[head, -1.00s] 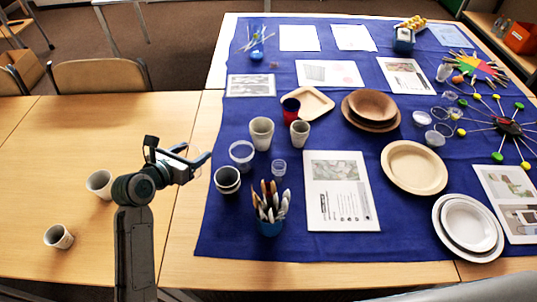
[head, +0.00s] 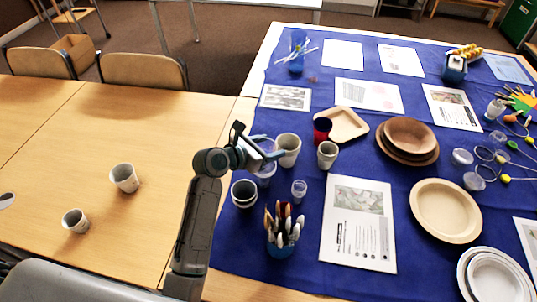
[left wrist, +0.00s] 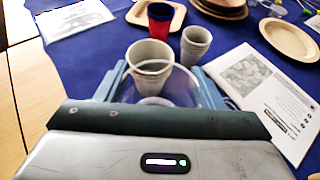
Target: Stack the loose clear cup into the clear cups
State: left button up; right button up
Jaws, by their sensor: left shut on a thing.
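My left gripper (head: 264,156) is at the left part of the blue cloth. It is shut on a wide clear cup (head: 266,179), partly hidden by the fingers; this cup also shows between the fingers in the left wrist view (left wrist: 184,92). A smaller clear cup (head: 299,188) stands apart on the cloth, just right of and nearer than the gripped one. I cannot tell whether the gripped cup is clear of the cloth. My right gripper is not in view.
A speckled grey cup (head: 288,150) stands just beyond the gripped cup, with another (head: 327,155) to its right. Nested dark-rimmed cups (head: 244,194) and a blue brush pot (head: 281,248) stand nearer. The wooden table (head: 110,165) at left is mostly free, holding two cups.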

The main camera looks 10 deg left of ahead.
pick_arm(q)
jog(key=shift+f, duration=1.6)
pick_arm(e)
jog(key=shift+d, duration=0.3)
pick_arm(q)
jog(key=shift+f, duration=0.25)
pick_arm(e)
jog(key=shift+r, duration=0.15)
pick_arm(q)
jog(key=shift+f, duration=0.35)
jog(key=o, duration=0.9)
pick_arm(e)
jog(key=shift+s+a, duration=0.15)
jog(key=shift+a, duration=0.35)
pick_arm(q)
jog(key=shift+r, duration=0.1)
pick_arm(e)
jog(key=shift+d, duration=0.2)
